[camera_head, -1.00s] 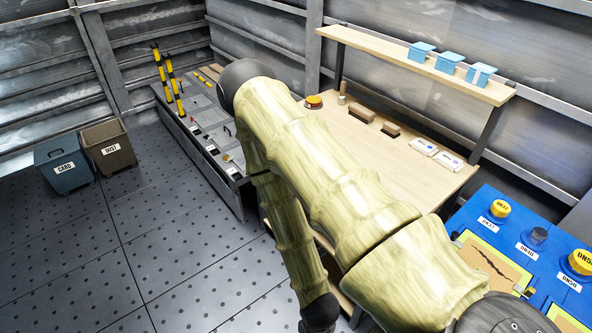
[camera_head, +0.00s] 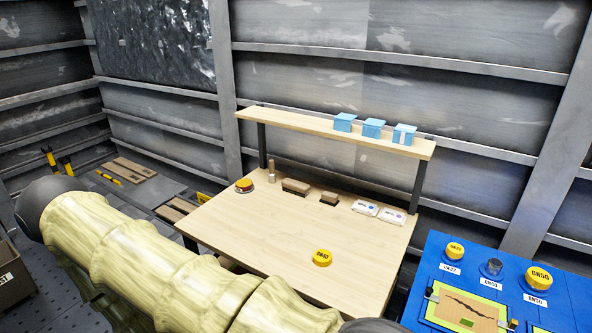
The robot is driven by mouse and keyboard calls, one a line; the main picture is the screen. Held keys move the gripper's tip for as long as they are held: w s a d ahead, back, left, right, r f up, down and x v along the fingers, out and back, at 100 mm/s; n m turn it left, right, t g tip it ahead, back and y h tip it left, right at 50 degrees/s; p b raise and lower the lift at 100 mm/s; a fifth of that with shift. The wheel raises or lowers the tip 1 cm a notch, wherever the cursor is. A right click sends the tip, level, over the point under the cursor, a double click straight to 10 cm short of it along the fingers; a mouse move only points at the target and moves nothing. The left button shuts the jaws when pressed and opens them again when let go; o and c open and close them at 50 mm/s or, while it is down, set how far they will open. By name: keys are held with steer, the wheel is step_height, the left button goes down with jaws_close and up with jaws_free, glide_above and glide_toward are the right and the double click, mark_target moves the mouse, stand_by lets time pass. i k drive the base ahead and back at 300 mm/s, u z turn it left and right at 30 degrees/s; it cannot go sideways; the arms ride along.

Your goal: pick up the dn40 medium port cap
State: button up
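A yellow round cap (camera_head: 322,258) lies alone on the front part of the wooden workbench. Its dark lettering starts with DN and looks like DN40, but is small. On the blue panel (camera_head: 561,315) at the right stand a small yellow cap (camera_head: 455,250), a dark uncapped port (camera_head: 492,268) and a larger yellow cap marked DN50 (camera_head: 538,277). My arm in its pale yellow sleeve crosses the lower left. My gripper is not in view, so its state and distance from the cap are hidden.
The wooden workbench (camera_head: 270,235) is mostly clear around the cap. At its back are an orange-yellow round item (camera_head: 244,185), brown brushes or blocks (camera_head: 296,187) and white packs (camera_head: 365,208). Blue boxes (camera_head: 374,128) stand on the shelf (camera_head: 290,125) above.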

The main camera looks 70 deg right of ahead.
mark_target(322, 258)
steer(key=i, duration=2.05)
steer(key=z, duration=2.4)
